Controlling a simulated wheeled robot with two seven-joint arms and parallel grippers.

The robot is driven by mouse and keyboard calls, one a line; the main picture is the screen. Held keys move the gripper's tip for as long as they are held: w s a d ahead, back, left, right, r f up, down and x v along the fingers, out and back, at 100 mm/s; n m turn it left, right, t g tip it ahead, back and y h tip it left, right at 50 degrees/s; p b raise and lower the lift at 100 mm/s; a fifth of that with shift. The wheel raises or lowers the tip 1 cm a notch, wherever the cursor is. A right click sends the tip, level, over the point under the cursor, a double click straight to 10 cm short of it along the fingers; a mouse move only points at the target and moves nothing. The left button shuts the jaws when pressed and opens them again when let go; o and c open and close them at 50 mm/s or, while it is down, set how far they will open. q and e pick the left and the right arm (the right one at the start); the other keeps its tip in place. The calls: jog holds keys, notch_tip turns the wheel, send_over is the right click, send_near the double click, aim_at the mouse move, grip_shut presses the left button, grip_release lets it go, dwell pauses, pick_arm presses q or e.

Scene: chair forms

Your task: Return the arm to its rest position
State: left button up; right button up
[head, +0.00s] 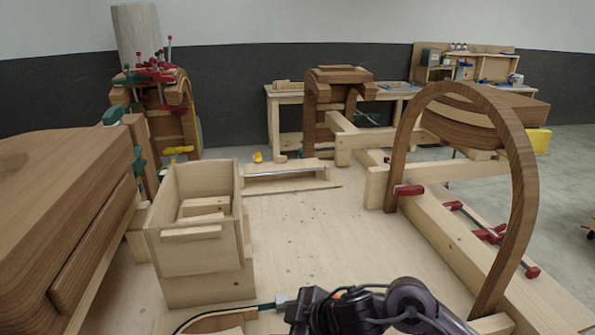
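One dark arm of mine (405,305) shows at the bottom of the head view, right of centre, low over the front of the wooden table (310,235). Its dark end part (308,308) points left, and its lower side is cut off by the picture edge. I cannot make out fingers there, nor whether it is open or shut. A small pale blue piece with a dark green cord (262,306) lies beside this end; I cannot tell whether they touch. My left arm and gripper are not in view.
An open wooden box (195,255) stands left of the arm. A large dark wood block (65,190) fills the left side. A bent wood arch (515,160) and a beam with red clamps (480,235) stand on the right. The table middle is clear.

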jog(key=s+d+f+m+g+h, duration=0.1)
jog(key=s+d+f+m+h, duration=0.3)
jog(key=s+d+m, duration=0.6)
jog(key=s+d+f+m+g+h, duration=0.1)
jog(key=s+d+f+m+h, duration=0.3)
jog(key=s+d, duration=0.55)
notch_tip(320, 180, down, 34)
jog(key=d+g+b, duration=0.1)
jog(key=d+b, duration=0.2)
jog(key=b, duration=0.3)
jog(key=s+d+f+b, duration=0.1)
jog(key=s+f+b, duration=0.1)
jog(key=s+f, duration=0.8)
jog(key=s+d+f+g+b, duration=0.1)
jog(key=s+d+f+b, duration=0.1)
jog(key=s+f, duration=0.7)
notch_tip(320, 180, down, 6)
jog(key=shift+s+r+m+b, duration=0.1)
jog(key=shift+s+m+b, duration=0.25)
jog(key=shift+b, duration=0.3)
